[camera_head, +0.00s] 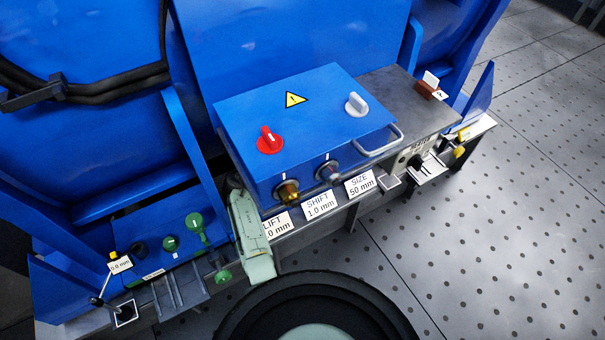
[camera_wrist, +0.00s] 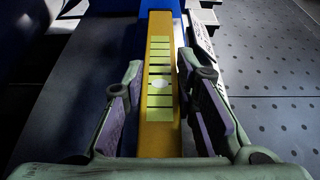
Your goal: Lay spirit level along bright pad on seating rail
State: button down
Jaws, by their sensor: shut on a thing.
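The spirit level (camera_wrist: 160,27) is a yellow bar with a pale yellow-green window crossed by dark ticks and a whitish bubble spot near the middle. In the wrist view it runs lengthwise away from me, between the two dark fingers of my gripper (camera_wrist: 161,80). My gripper is shut on it. The level's near end is at the bottom of the view, between the finger bases. In the head view I cannot make out the level or the fingertips. I cannot identify the seating rail or its bright pad with certainty in either view.
A blue control box (camera_head: 320,120) with a red knob (camera_head: 269,141), a grey knob (camera_head: 356,104) and a handle (camera_head: 381,141) stands on a grey plate (camera_head: 410,105). Green fittings (camera_head: 196,226) are at lower left. Large blue housings rise behind. Dotted floor (camera_head: 510,210) is open at right.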

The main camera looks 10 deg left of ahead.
jog(key=c, duration=1.2)
grip_release()
jog(key=shift+f, duration=0.1)
notch_tip(320, 180, up, 10)
